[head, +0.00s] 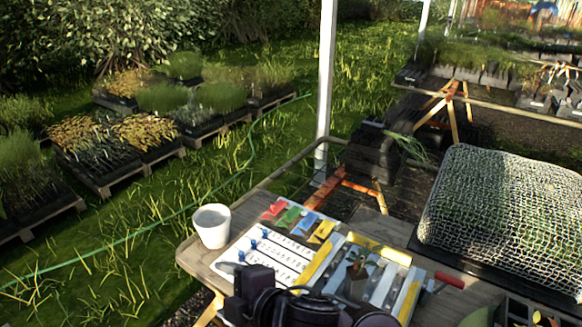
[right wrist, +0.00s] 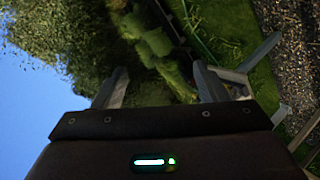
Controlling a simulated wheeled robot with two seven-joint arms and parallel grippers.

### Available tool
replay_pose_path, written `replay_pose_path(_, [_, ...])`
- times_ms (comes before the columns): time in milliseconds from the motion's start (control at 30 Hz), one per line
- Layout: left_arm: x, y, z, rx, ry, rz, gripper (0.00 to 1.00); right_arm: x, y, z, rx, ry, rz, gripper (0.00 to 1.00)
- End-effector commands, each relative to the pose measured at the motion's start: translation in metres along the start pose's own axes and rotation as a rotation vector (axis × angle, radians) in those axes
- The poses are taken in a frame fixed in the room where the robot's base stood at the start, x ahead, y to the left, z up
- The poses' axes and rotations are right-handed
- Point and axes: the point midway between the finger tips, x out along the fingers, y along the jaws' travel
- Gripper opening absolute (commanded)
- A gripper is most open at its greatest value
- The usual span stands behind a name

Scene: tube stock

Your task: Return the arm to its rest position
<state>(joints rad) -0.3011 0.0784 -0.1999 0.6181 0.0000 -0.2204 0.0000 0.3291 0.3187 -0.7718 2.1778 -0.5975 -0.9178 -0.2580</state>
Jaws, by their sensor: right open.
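My right gripper (right wrist: 160,88) is open in the right wrist view. Its two grey fingers stand apart with nothing between them. Behind them are blurred trees, grass and blue sky, so it points away from the table top. In the head view, dark parts of my own arm (head: 262,292) show at the bottom middle, in front of the table's near edge. They hide part of the boards there, and I cannot make out the fingers in that view. My left gripper is not in view.
A wooden table (head: 205,262) bears a white cup (head: 211,226), a white board (head: 268,258) with blue pegs, coloured tags, a small dark pot (head: 356,282) and a red handle (head: 449,280). A mesh-covered tray (head: 505,215) stands right. A white post (head: 326,90) rises behind.

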Motion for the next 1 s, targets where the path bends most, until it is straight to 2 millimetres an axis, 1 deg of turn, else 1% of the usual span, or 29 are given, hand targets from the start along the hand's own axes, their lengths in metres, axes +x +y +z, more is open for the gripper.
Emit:
replay_pose_path(33, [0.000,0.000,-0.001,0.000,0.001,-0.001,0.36,-0.009,-0.001,0.019,0.159,-0.064,0.018,0.66])
replay_pose_path(67, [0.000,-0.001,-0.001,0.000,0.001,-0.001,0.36,-0.015,-0.001,0.033,0.249,-0.107,0.031,0.66])
replay_pose_path(100, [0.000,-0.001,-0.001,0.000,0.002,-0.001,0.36,-0.023,-0.004,0.052,0.371,-0.170,0.042,0.66])
replay_pose_path(167, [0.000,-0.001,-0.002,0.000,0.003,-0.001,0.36,-0.038,-0.014,0.083,0.553,-0.269,0.054,0.66])
replay_pose_path(200, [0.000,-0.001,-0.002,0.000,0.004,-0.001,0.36,-0.050,-0.025,0.104,0.669,-0.338,0.057,0.66])
replay_pose_path(267, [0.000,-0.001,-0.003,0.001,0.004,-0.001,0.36,-0.069,-0.044,0.132,0.829,-0.439,0.059,0.66])
replay_pose_path(300, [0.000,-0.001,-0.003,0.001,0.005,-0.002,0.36,-0.081,-0.056,0.147,0.922,-0.499,0.060,0.66])
replay_pose_path(400, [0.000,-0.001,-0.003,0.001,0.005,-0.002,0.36,-0.109,-0.088,0.175,1.108,-0.633,0.056,0.66])
replay_pose_path(500, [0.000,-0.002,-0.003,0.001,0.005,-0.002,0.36,-0.134,-0.115,0.193,1.249,-0.741,0.051,0.66])
replay_pose_path(600, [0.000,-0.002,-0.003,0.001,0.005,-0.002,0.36,-0.157,-0.140,0.206,1.363,-0.838,0.044,0.66])
replay_pose_path(800, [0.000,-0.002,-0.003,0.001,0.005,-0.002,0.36,-0.200,-0.185,0.219,1.558,-1.013,0.035,0.66])
replay_pose_path(833, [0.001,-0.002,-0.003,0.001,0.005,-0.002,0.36,-0.201,-0.192,0.222,1.573,-1.029,0.032,0.66])
replay_pose_path(900, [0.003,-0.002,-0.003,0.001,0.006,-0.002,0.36,-0.183,-0.205,0.235,1.565,-1.026,0.024,0.66])
replay_pose_path(967, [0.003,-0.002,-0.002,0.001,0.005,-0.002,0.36,-0.172,-0.216,0.244,1.564,-1.028,0.019,0.66])
replay_pose_path(1000, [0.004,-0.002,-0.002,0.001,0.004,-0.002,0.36,-0.164,-0.225,0.250,1.564,-1.031,0.015,0.66])
